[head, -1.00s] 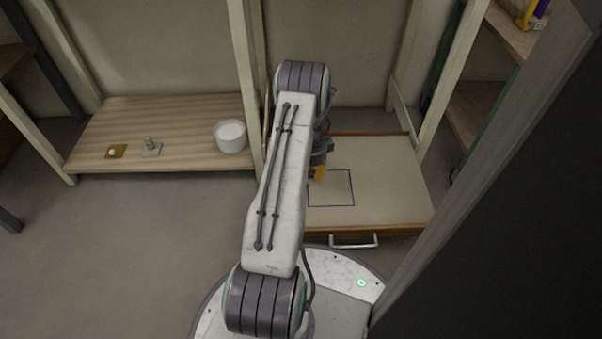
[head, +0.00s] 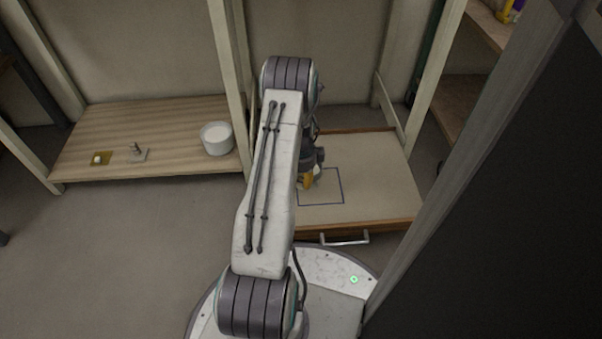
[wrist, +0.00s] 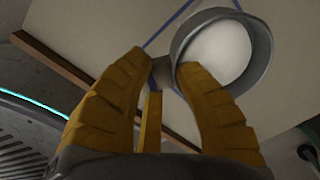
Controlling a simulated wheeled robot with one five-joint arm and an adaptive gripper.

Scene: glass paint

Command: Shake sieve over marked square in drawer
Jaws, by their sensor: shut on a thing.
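My gripper (wrist: 163,68) has yellow fingers shut on a short brownish handle of the sieve. The sieve (wrist: 264,62) is a round grey ring with white material inside, to the right of the fingertips in the wrist view. The open drawer (head: 385,178) has a pale flat bottom. The marked square (head: 342,188) is a blue outline on it, partly hidden by my arm in the head view. My gripper (head: 308,180) is over the square's left part. The sieve is mostly hidden there. In the wrist view the sieve covers part of the blue lines.
The drawer's metal handle (head: 345,239) faces my base. A dark panel (head: 500,220) stands close at right.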

